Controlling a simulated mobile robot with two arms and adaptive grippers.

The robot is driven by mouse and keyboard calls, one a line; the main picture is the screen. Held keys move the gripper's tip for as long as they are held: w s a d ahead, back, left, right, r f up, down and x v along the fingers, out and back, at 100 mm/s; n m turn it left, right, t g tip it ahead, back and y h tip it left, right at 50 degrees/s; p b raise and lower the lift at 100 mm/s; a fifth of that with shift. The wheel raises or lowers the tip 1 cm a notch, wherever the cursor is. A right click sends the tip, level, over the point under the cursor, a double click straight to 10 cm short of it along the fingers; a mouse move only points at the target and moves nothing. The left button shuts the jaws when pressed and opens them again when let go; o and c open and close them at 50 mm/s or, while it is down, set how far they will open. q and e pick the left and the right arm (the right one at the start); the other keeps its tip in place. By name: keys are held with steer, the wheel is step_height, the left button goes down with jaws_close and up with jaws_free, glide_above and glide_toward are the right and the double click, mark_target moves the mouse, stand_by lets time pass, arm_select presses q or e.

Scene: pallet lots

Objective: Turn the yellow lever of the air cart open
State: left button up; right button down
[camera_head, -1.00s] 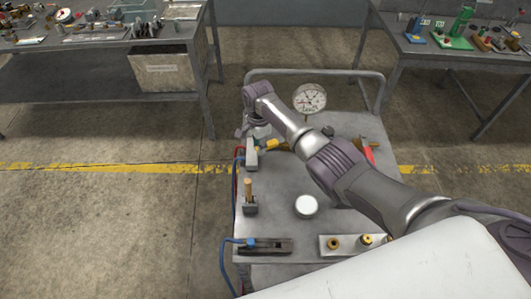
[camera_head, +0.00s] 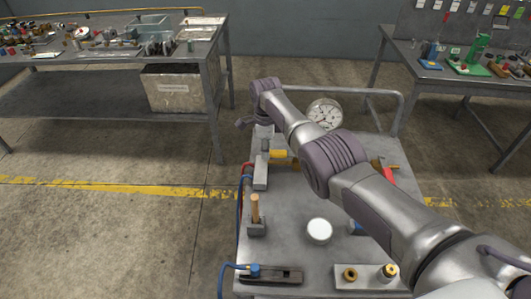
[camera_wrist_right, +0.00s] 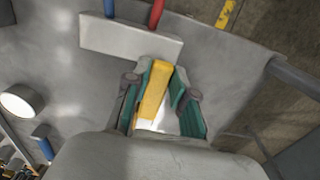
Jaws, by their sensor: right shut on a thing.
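The yellow lever (camera_wrist_right: 153,90) stands between the two teal-padded fingers of my right gripper (camera_wrist_right: 162,105) in the right wrist view. The fingers are shut on it. In the head view my right gripper (camera_head: 264,132) is at the far left part of the air cart (camera_head: 290,205), and part of the yellow lever (camera_head: 278,154) shows beside it. The pale block (camera_wrist_right: 130,38) with a blue and a red hose is just beyond the lever's end. The lever's pivot is hard to make out. My left gripper is not in view.
A pressure gauge (camera_head: 324,115) stands at the cart's back. A white disc (camera_head: 319,231), a wooden handle (camera_head: 255,209) in a holder and a dark tool (camera_head: 271,275) are on the cart top. Workbenches stand behind to the left and right. Floor left of the cart is clear.

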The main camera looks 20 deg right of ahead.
steer(key=shift+w+d+r, duration=0.1)
steer(key=shift+d, duration=0.05)
steer(key=c, duration=1)
jaws_free()
steer(key=shift+o, duration=0.2)
step_height(320, 180, up, 12)
